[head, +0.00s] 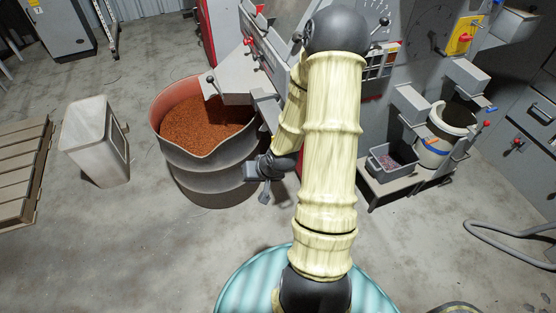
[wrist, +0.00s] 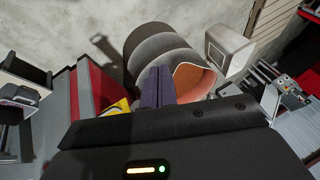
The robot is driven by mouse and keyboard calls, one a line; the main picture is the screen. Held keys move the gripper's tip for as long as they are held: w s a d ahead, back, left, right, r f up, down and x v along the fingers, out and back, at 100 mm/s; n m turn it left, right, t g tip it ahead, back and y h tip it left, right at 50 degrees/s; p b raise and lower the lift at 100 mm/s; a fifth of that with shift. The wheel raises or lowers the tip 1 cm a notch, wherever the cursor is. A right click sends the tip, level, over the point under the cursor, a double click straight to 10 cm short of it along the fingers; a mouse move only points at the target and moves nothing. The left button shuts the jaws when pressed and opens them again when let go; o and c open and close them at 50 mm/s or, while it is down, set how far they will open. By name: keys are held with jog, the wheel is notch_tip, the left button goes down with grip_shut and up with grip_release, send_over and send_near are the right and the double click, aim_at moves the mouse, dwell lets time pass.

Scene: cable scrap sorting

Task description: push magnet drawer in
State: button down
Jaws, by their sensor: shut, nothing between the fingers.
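I cannot tell for sure which part is the magnet drawer. A grey metal spout or drawer-like part (head: 235,84) with small red and black knobs juts left from the machine above an open drum (head: 207,172). My gripper (head: 265,195) is shut and empty, low beside the drum's right side, below that part. In the wrist view my gripper's fingers (wrist: 158,86) are together in front of the drum (wrist: 150,42). My arm hides part of the machine's front. Contact between gripper and drum cannot be told.
The drum holds reddish-brown granules (head: 200,125). A pale bin (head: 92,145) and a wooden pallet (head: 22,175) stand left. A hose (head: 510,235) lies right. Floor in front is clear.

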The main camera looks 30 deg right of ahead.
notch_tip(320, 180, down, 10)
jog(key=w+d+m+t+y+b, duration=0.1)
jog(key=w+d+m+t+b, duration=0.15)
jog(key=m+t+b, duration=0.2)
jog(key=d+f+m+t+h+b, duration=0.3)
jog(key=d+m+t+h+b, duration=0.4)
jog(key=d+m+b, duration=0.2)
jog(key=d+m, duration=0.2)
jog(key=d, duration=0.2)
jog(key=shift+s+d+f+m+b, duration=0.15)
jog(key=shift+s+f+m+b, duration=0.15)
jog(key=shift+f+m+b, duration=0.1)
jog(key=x, duration=1.4)
jog(key=shift+r, duration=0.3)
jog(key=shift+t, duration=0.25)
